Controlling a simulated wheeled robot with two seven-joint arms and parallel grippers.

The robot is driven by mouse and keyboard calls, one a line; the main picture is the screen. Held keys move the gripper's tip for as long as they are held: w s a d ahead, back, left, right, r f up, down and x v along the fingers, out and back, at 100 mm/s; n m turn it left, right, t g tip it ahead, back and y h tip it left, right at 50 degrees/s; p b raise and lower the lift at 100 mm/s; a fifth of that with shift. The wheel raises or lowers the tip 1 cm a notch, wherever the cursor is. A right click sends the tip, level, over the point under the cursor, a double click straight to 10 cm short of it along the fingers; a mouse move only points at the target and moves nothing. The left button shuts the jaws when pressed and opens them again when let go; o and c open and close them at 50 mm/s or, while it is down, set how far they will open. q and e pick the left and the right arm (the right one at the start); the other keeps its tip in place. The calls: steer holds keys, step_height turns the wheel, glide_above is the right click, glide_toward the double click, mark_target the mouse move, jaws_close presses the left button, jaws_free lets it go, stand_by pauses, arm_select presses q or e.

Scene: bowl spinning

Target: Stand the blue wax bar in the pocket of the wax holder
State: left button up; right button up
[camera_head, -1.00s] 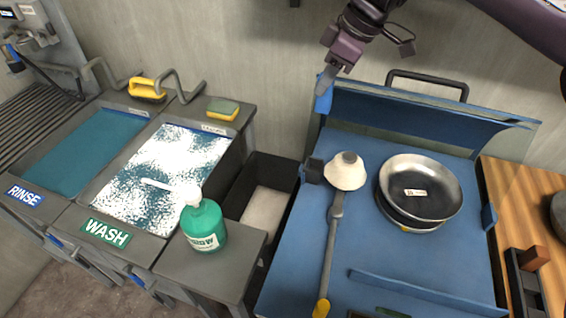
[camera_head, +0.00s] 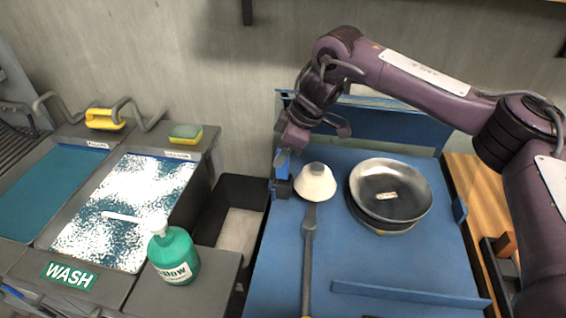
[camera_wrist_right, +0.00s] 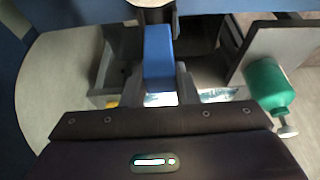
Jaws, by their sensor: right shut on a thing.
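My right gripper (camera_head: 286,151) is shut on the blue wax bar (camera_head: 282,164) and points down at the left edge of the blue station. The bar hangs roughly upright below the jaws. In the right wrist view the bar (camera_wrist_right: 158,55) sticks out from between the fingers. The wax holder (camera_head: 282,189) is a small dark block on the station's left edge, directly below the bar in the head view. The bar's lower end appears at or just above the holder's top; I cannot tell whether it is inside the pocket. My left gripper is not in view.
A metal pan (camera_head: 390,190) lies further right. A dark bin (camera_head: 240,215), a green soap bottle (camera_head: 173,255) and the wash sink (camera_head: 128,210) are to the left.

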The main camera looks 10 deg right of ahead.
steer(key=shift+f, duration=1.9)
steer(key=o, duration=1)
steer(key=shift+f, duration=0.1)
steer(key=shift+o, duration=0.2)
steer(key=v, duration=1.2)
